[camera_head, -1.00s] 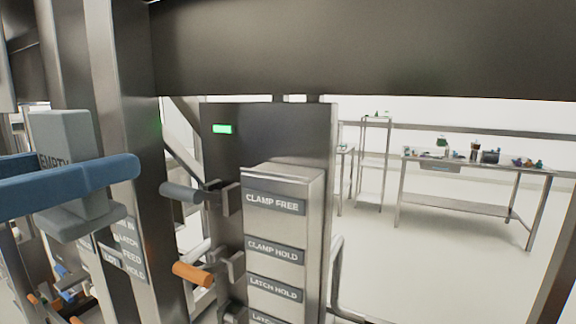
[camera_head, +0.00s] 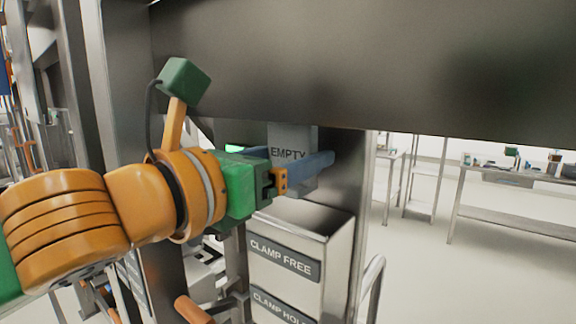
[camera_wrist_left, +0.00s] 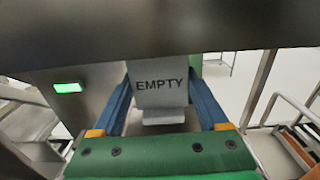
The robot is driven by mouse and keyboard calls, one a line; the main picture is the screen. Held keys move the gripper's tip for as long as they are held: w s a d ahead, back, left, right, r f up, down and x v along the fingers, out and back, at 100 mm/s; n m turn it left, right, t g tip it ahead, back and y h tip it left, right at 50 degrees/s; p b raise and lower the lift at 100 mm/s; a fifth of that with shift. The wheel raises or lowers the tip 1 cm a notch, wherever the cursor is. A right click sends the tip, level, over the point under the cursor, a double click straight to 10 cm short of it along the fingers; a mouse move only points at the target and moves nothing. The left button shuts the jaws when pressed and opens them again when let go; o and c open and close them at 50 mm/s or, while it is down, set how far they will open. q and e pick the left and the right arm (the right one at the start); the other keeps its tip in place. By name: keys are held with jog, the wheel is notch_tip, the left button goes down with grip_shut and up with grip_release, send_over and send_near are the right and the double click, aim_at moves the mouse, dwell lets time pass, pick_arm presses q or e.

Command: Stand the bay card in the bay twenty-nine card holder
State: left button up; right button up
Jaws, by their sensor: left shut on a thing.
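The bay card (camera_head: 288,136) is a small grey block marked EMPTY. My left gripper (camera_head: 308,163), with blue fingers on a green body, is shut on it. The card is upright above the tall labelled box, in front of the dark post panel. In the left wrist view the card (camera_wrist_left: 160,86) sits between both blue fingers (camera_wrist_left: 160,98), its lettering facing the camera and its grey foot below. I cannot make out a holder marked twenty-nine, or whether the card touches anything beneath. My right gripper is not in view.
The metal box (camera_head: 300,222) carries CLAMP FREE and other labels. A wide dark beam (camera_head: 380,70) crosses close above the gripper. A green light (camera_wrist_left: 68,87) glows on the panel. An orange handle (camera_head: 194,310) sticks out below. Steel tables (camera_head: 510,222) stand far right, with open floor before them.

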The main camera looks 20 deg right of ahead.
pick_arm(q)
jog(key=shift+p+x, duration=0.35)
jog(key=shift+x, duration=0.85)
notch_tip(320, 180, down, 3)
jog(key=shift+s+b, duration=0.1)
jog(key=shift+b, duration=0.4)
jog(key=shift+a+f, duration=0.1)
jog(key=shift+f, duration=0.1)
jog(key=shift+f, duration=0.1)
